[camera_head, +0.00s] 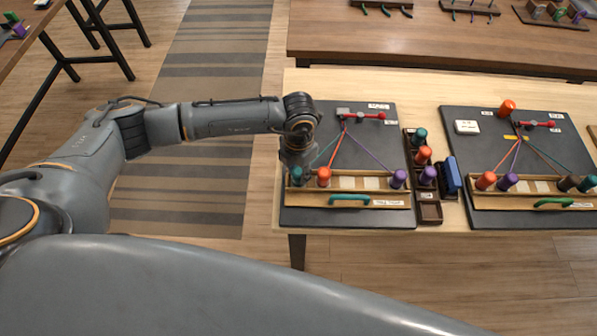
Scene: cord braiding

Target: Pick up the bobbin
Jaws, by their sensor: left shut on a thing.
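On the left dark braiding board (396,135), a wooden rack (372,182) holds a teal bobbin (297,178) at its left end. An orange-red bobbin (323,177) stands to its right and a purple bobbin (398,178) at the right end. Coloured cords run from the bobbins up to a red-handled clamp (368,115). My left gripper (297,168) points down at the rack's left end and is shut on the teal bobbin, whose top it partly hides. My right gripper is out of view.
A dark compartment tray (429,210) with several spare bobbins stands right of the board, beside a blue block (451,175). A second braiding board (470,150) with its own bobbins lies further right. Another wooden table (430,45) stands behind.

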